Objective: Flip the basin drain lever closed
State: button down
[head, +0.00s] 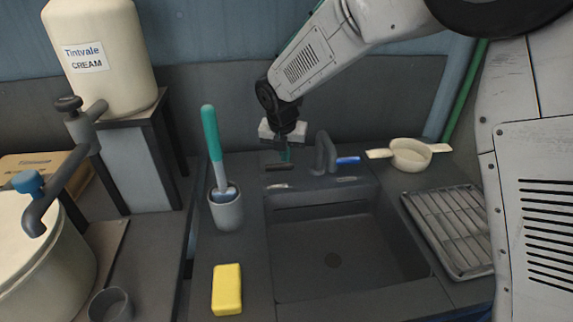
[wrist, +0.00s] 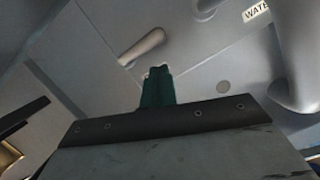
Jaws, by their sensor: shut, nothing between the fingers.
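The basin (head: 333,262) is a dark grey sink in the counter with a round drain in its floor. On its back ledge, left of the grey spout (head: 325,153), a short dark lever (head: 279,167) lies roughly sideways. It looks like the drain lever; its label cannot be read. In the wrist view a grey lever (wrist: 141,47) lies just beyond the fingertips, pointing down-left. My gripper (head: 286,156) is shut and empty, with green fingertips above the ledge by the dark lever. The fingertips (wrist: 158,73) appear close to the lever; contact cannot be told.
A blue-handled lever (head: 348,160) sits right of the spout. A holder (head: 226,209) with a green-handled brush and a yellow sponge (head: 227,289) stand left of the basin. A strainer (head: 410,155) and a drying rack (head: 450,230) are at right. A partial "WATE" label (wrist: 257,12) shows.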

jog(key=shift+v, duration=1.8)
jog(key=shift+d, duration=0.2)
jog(key=s+d+r+m, duration=0.3)
jog(key=s+d+m, duration=0.7)
jog(key=s+m, duration=0.1)
jog(key=s+d+r+m+g, duration=0.1)
jog(key=s+d+r+m, duration=0.3)
jog(key=s+d+m, duration=0.6)
jog(key=s+d+r+m, duration=0.4)
jog(key=s+d+m, duration=0.6)
jog(key=s+m, duration=0.3)
jog(key=shift+s+d+g, duration=0.25)
jog(key=shift+s+g, duration=0.05)
jog(key=shift+s, duration=0.65)
